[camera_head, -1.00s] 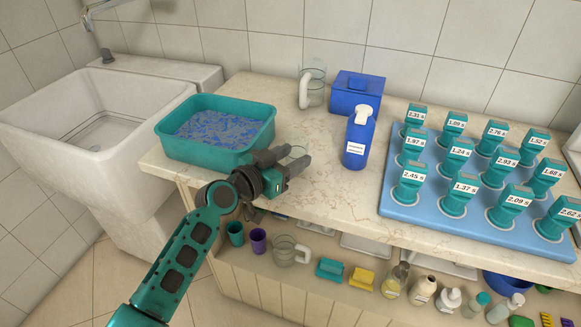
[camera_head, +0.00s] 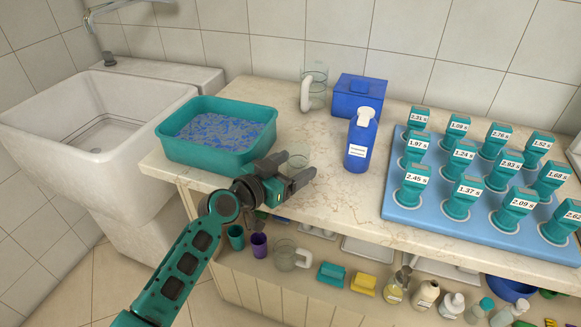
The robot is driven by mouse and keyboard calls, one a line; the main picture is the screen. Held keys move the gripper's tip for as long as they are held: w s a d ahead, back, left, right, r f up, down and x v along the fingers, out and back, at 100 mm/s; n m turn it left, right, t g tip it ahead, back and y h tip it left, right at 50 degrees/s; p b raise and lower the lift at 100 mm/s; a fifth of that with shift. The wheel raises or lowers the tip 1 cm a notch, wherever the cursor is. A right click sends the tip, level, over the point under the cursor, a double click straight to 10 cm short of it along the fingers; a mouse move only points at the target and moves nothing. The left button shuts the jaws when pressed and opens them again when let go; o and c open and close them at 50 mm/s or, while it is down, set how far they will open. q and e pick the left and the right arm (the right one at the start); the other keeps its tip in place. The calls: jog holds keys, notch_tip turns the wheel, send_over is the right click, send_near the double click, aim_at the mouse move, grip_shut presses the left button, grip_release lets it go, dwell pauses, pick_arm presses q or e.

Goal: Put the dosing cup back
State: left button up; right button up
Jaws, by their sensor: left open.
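A small clear cup (camera_head: 299,157), which looks like the dosing cup, stands on the marble counter (camera_head: 335,205) just right of the teal basin. My left gripper (camera_head: 296,168) is open at the counter's front edge. Its fingers are in front of the cup and hide its lower part. I cannot tell whether they touch it. A blue bottle (camera_head: 361,140) with a white cap and label stands to the right of the cup. My right gripper is not in view.
The teal basin (camera_head: 178,153) holds blue-grey bits. A clear jug (camera_head: 316,88) and a blue box (camera_head: 358,95) stand at the back. A blue tray (camera_head: 405,208) with several labelled teal devices fills the right. A shelf below holds cups and bottles.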

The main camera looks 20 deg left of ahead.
pick_arm(q)
jog(key=shift+r, duration=0.2)
jog(key=v, duration=1.2)
jog(key=shift+w, duration=0.1)
jog(key=s+d+f+m+g, duration=0.1)
jog(key=s+d+f+g, duration=0.45)
jog(key=s, duration=0.25)
jog(key=s+a+f+n+g+y, duration=0.2)
jog(key=s+g+y, duration=0.1)
jog(key=s, duration=0.3)
jog(key=s+a+f+n+g+y, duration=0.2)
jog(key=s+g+y, duration=0.1)
jog(key=s, duration=0.3)
jog(key=w+d+f+t+h+p, duration=0.1)
jog(key=w+d+f+t, duration=0.1)
jog(key=w+f+t, duration=0.4)
jog(key=shift+w+f+m+t, duration=0.4)
jog(key=shift+f+t, duration=0.25)
jog(key=shift+f, duration=0.3)
